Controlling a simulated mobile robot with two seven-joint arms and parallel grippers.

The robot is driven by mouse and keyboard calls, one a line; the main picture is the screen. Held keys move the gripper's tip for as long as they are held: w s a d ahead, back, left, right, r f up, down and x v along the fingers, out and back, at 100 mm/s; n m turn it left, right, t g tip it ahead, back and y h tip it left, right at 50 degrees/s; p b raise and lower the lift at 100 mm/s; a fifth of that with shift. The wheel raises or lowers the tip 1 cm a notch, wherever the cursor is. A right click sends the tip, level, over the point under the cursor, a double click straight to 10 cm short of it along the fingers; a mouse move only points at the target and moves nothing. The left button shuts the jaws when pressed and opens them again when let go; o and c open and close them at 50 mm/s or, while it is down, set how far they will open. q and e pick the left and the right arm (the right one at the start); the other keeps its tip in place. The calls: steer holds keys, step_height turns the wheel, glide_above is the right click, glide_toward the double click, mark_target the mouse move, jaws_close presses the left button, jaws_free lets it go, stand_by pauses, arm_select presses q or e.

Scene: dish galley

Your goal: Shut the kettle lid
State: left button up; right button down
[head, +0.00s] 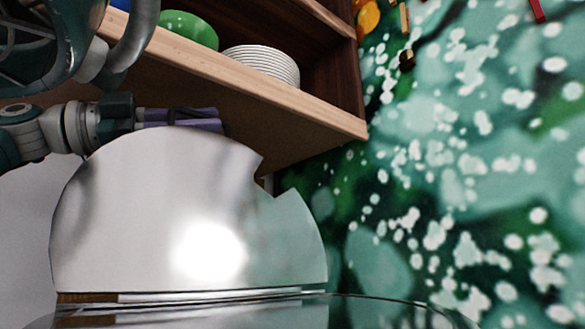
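The kettle lid (150,215) is a large shiny silver disc with a notch in its upper right edge. It stands raised, close to upright, and fills the lower left of the head view. Below it, the kettle's rim (400,303) shows as a thin metal and glassy edge; the rest of the kettle is out of frame. My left gripper (205,119) has purple fingers and lies at the lid's upper edge, partly hidden behind it. I cannot tell whether it touches the lid or how far its fingers are apart. My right gripper is not in view.
A wooden shelf (290,103) runs above and behind the lid, close to my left gripper. It holds a green bowl (188,28) and a stack of white plates (262,66). A green, white-spotted wall (470,180) fills the right side, with small items (368,16) at the top.

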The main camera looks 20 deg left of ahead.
arm_select(q)
jaws_close()
stand_by(1.2)
